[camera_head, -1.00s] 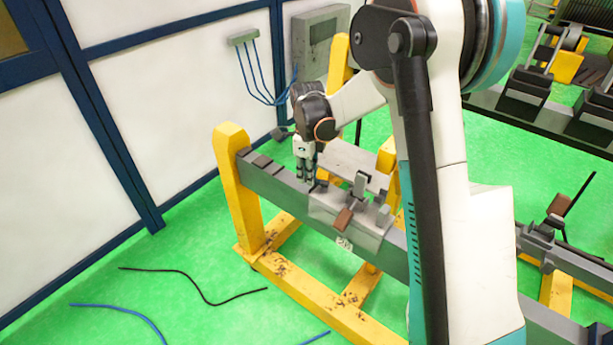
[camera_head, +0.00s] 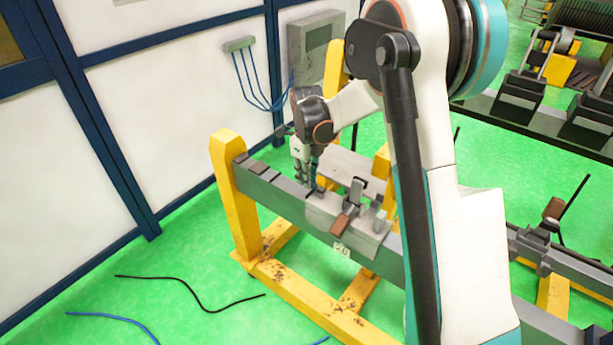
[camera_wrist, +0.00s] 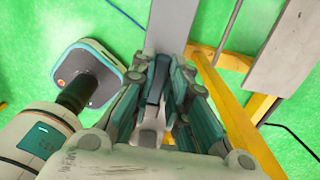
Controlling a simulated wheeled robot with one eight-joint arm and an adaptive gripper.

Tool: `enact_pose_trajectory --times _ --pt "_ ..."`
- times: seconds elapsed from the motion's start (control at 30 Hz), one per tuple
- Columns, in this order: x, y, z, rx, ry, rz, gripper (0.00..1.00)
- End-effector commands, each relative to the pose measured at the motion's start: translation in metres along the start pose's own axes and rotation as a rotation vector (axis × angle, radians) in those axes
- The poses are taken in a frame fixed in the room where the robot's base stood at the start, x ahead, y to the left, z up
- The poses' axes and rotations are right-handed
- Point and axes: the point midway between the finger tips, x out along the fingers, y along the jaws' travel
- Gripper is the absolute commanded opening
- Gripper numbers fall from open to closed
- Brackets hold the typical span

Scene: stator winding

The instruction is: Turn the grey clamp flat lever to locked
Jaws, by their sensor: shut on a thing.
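The grey clamp (camera_head: 355,238) sits on the long grey beam of a yellow-legged stand in the head view. An upright post and a brown-ended handle (camera_head: 341,224) show on it. My gripper (camera_head: 309,184) points down at the clamp's left end. In the wrist view my gripper (camera_wrist: 168,92) is shut on a narrow dark grey piece between its fingers, which looks like the flat lever (camera_wrist: 156,88). The fingers hide most of the lever, so its exact angle cannot be told.
The yellow stand (camera_head: 228,190) carries the beam, with small dark blocks left of my gripper. A second beam stands at right. Black and blue cables lie on the open green floor.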

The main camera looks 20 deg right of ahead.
Motion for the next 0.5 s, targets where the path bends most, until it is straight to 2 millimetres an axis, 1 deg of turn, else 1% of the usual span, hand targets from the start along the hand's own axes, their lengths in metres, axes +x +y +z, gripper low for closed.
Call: enact_pose_trajectory --times 0.13,0.17,0.2,0.23,0.5 --pt "-0.0001 -0.0005 0.0002 0.002 -0.001 -0.001 0.0" --pt "-0.0001 -0.0005 0.0001 0.002 -0.001 -0.001 0.19" --pt "-0.0001 -0.0006 0.0001 0.002 -0.001 -0.001 0.28" --pt "-0.0001 -0.0005 0.0001 0.002 -0.001 -0.001 0.35" --pt "-0.0001 -0.0003 0.0 0.001 0.0 0.0 0.35"
